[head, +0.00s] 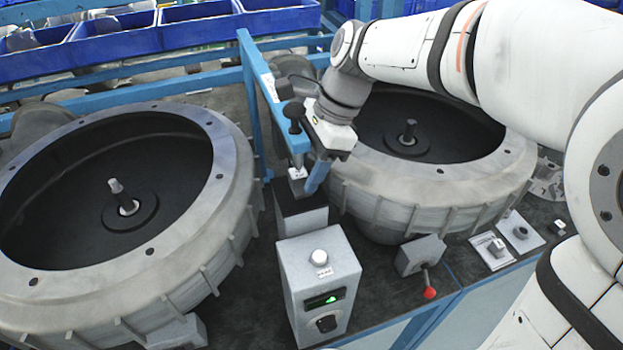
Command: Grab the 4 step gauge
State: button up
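My gripper (308,168) points down at the middle of the bench, between the two round housings. Its blue fingertips look apart, beside a small grey metal piece with a white label (297,174).
Large round housings stand at left (232,160) and right (440,192). A grey box (345,262) with a knob and green display is in front. A red-tipped lever (429,292) and small labelled plates (491,250) are at right. Blue bins (115,45) line the back.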

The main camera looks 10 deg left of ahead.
jog(key=c, duration=1)
grip_shut()
jog(key=shift+r, duration=0.15)
